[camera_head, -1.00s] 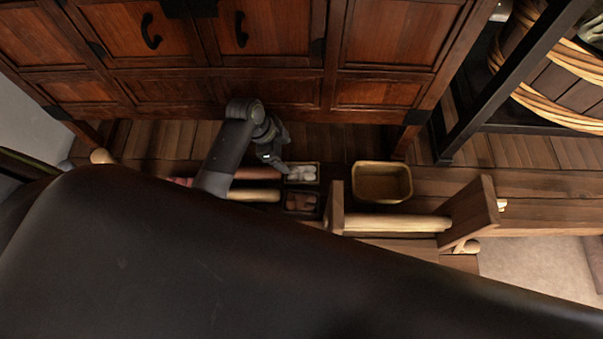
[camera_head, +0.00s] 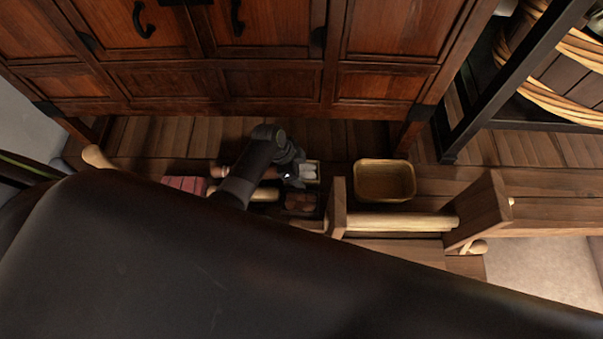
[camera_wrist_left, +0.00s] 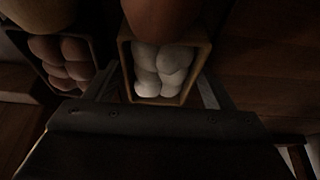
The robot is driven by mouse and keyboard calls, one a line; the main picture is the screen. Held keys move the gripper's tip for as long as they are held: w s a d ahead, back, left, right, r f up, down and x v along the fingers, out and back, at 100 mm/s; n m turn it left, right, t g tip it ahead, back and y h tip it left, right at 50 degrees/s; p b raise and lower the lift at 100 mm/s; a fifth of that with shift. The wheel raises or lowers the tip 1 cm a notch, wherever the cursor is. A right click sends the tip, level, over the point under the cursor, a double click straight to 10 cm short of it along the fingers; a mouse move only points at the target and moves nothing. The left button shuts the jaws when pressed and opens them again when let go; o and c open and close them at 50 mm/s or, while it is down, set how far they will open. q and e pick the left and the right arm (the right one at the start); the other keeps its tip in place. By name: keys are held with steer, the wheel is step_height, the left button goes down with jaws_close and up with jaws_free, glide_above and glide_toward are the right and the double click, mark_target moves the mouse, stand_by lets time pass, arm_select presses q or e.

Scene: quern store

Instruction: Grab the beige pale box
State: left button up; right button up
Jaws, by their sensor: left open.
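The pale beige box (camera_wrist_left: 158,101) is small and open-topped and holds several white rounded pieces. In the head view it (camera_head: 318,173) lies on the wooden floor before the cabinet, partly hidden by my left gripper (camera_head: 298,178). My left gripper is open. In the left wrist view its fingers (camera_wrist_left: 157,82) show on either side of the near end of the box, which lies between them. I cannot tell whether they touch it. My right gripper is not in view.
A dark box (camera_head: 301,202) with brown rounded pieces lies beside the pale box. A larger tan basket (camera_head: 384,196) stands to the right. A wooden stand with a pale roller (camera_head: 400,222) is in front of it. The cabinet (camera_head: 270,85) closes off the back.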

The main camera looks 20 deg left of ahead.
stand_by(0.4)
arm_select(q)
steer(key=c, duration=0.8)
